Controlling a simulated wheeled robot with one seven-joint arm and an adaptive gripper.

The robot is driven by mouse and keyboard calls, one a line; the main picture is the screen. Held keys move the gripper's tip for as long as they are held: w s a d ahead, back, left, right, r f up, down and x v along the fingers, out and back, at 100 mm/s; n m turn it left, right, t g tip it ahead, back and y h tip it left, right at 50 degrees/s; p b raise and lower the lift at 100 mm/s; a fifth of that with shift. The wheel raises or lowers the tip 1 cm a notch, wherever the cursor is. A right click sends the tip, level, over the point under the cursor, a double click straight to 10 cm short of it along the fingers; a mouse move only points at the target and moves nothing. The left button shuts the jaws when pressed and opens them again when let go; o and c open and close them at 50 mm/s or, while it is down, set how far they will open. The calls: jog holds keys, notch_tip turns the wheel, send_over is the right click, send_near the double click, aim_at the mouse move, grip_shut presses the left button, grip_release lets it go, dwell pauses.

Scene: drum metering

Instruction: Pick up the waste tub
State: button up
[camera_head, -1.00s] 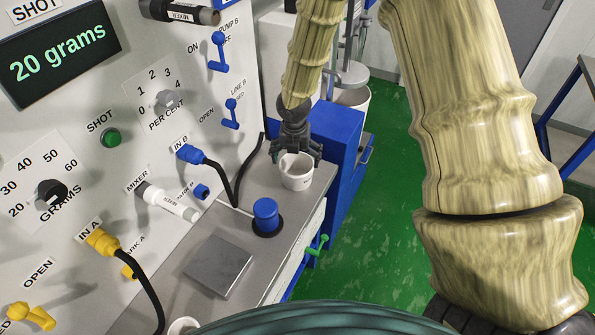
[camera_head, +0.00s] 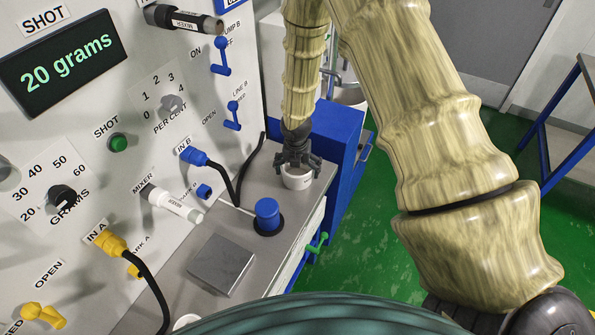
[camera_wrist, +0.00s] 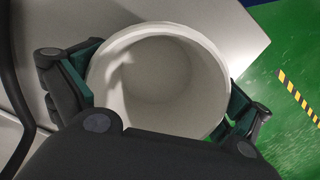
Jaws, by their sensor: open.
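The waste tub (camera_head: 298,180) is a small white cup-shaped tub. It stands upright on the far end of the grey bench top. My gripper (camera_head: 298,164) is directly above it, pointing down, with its fingers on either side of the tub's rim. In the wrist view the open, empty tub (camera_wrist: 160,75) fills the space between the fingers of my gripper (camera_wrist: 160,92). The jaws are open. I cannot tell whether either finger touches the wall. The tub's label is mostly hidden.
A blue knob (camera_head: 267,215) and a grey square plate (camera_head: 221,264) are on the bench nearer me. The control panel (camera_head: 100,150) with a black cable (camera_head: 246,172) rises at left. A blue cabinet (camera_head: 338,140) stands behind the tub.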

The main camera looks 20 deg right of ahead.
jog(key=shift+w+f, duration=0.1)
jog(key=shift+f, duration=0.25)
jog(key=shift+c, duration=0.4)
jog(key=c, duration=0.7)
jog(key=shift+r, duration=0.1)
jog(key=shift+c, duration=0.4)
